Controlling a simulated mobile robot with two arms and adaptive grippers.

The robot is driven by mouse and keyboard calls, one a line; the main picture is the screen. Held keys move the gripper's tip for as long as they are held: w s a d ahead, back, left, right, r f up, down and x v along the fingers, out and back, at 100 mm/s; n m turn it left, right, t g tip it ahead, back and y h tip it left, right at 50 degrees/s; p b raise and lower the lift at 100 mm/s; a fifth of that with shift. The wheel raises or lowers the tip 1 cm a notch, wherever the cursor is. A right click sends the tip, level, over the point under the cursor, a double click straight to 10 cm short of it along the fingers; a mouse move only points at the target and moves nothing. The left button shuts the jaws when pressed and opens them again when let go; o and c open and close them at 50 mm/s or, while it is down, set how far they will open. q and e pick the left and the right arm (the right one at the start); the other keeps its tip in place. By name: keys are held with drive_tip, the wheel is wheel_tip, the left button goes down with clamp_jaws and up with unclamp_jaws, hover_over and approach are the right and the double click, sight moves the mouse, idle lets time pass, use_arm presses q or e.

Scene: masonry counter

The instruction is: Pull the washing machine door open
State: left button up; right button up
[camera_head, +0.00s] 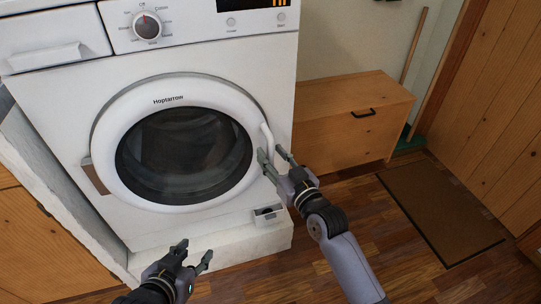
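The white washing machine (210,58) stands at the left, facing me. Its round door (113,128) has a white ring and dark glass, and it looks closed against the front. A white curved handle (267,138) stands out on the door's right side. My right gripper (275,158) is open at the lower end of the handle, with one finger on each side in the picture. I cannot tell whether it touches the handle. My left gripper (193,257) is open and empty, low in front of the machine and below the door.
The machine stands on a white masonry base (235,246). A wooden cabinet (345,125) with a black handle is to its right. A brown mat (438,208) lies on the wooden floor. A wooden door (495,90) is at the far right. The floor between is clear.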

drive_tip(key=shift+w+a, duration=0.35)
drive_tip(key=shift+w, duration=0.3)
clamp_jaws()
idle(0.5)
